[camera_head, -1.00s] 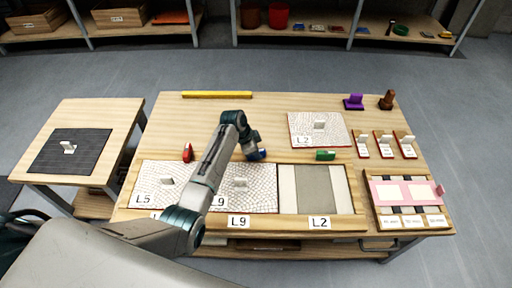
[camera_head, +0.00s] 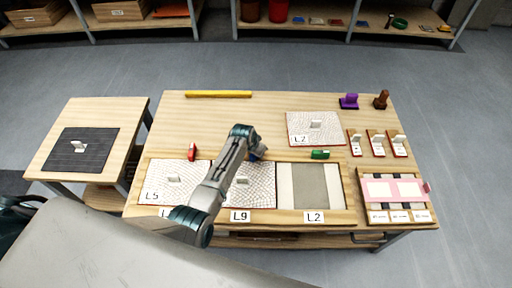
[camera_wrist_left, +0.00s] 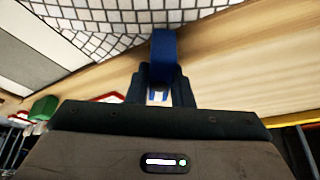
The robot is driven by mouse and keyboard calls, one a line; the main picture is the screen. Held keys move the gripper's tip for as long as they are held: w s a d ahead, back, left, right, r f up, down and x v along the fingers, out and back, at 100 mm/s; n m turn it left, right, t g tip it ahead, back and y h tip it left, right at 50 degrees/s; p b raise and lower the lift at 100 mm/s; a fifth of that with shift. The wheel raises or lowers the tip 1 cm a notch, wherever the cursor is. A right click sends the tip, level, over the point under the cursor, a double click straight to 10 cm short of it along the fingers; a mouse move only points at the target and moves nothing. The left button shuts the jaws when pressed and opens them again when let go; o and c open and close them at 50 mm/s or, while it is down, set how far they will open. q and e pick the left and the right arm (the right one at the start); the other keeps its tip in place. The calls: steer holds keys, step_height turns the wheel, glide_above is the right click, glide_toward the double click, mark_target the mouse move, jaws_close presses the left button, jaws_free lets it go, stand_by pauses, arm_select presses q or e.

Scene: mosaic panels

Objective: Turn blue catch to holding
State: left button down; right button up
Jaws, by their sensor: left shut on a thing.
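The blue catch (camera_head: 262,151) sits at the back edge of the frame, above the L9 panel (camera_head: 262,198), and is mostly hidden by my left arm in the head view. In the left wrist view the blue catch (camera_wrist_left: 163,52) stands upright beside the white tiled panel (camera_wrist_left: 100,20), its end reaching over the panel's edge. My left gripper (camera_head: 255,153) is shut on it; in the wrist view the fingers (camera_wrist_left: 161,84) close around its near end. My right gripper is not in view.
A red catch (camera_head: 192,151) and a green catch (camera_head: 320,155) sit along the same frame edge. The L2 slot (camera_head: 311,186) is empty, and the L2 panel (camera_head: 304,127) lies behind it. A yellow bar (camera_head: 218,94) lies at the back.

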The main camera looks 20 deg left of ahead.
arm_select(q)
steer(key=n+y+p, duration=0.1)
steer(key=n, duration=0.1)
steer(key=shift+r+n, duration=0.15)
steer(key=shift+n, duration=0.25)
steer(key=shift+n+y+p, duration=0.45)
steer(key=shift+n+y, duration=0.35)
steer(key=shift+n, duration=1.1)
steer(key=c, duration=1.3)
jaws_free()
steer(key=p+v, duration=0.1)
steer(key=v, duration=0.9)
steer(key=shift+s+d+r, duration=0.1)
steer(key=shift+d+r, duration=0.05)
steer(key=shift+r, duration=0.15)
